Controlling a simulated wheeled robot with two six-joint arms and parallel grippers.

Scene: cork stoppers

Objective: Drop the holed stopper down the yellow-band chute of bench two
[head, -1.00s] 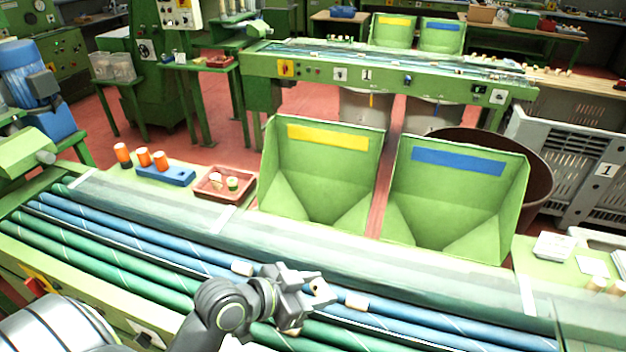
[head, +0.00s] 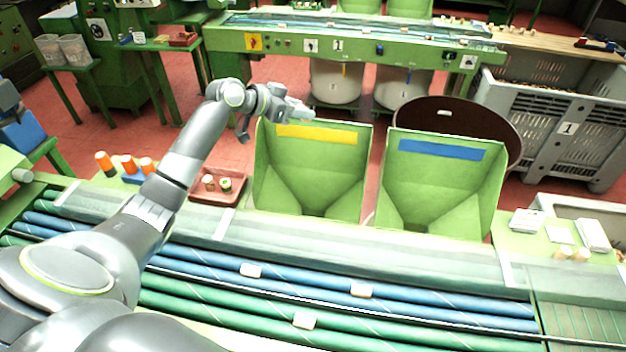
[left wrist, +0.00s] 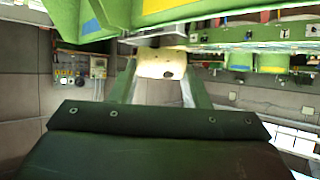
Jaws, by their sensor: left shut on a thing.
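My left gripper (head: 298,110) is over the upper left part of the yellow-band chute (head: 310,185), near its back edge. In the left wrist view the gripper (left wrist: 160,66) is shut on a pale cork stopper (left wrist: 158,62) with a dark spot, perhaps its hole, on its lower face. My right gripper is not in view.
A matching chute with a blue band (head: 440,150) stands to the right. Several rollers carry loose stoppers (head: 360,290) in front. A red tray (head: 232,196) with stoppers lies left of the chute. Bench 1 (head: 290,42) is behind.

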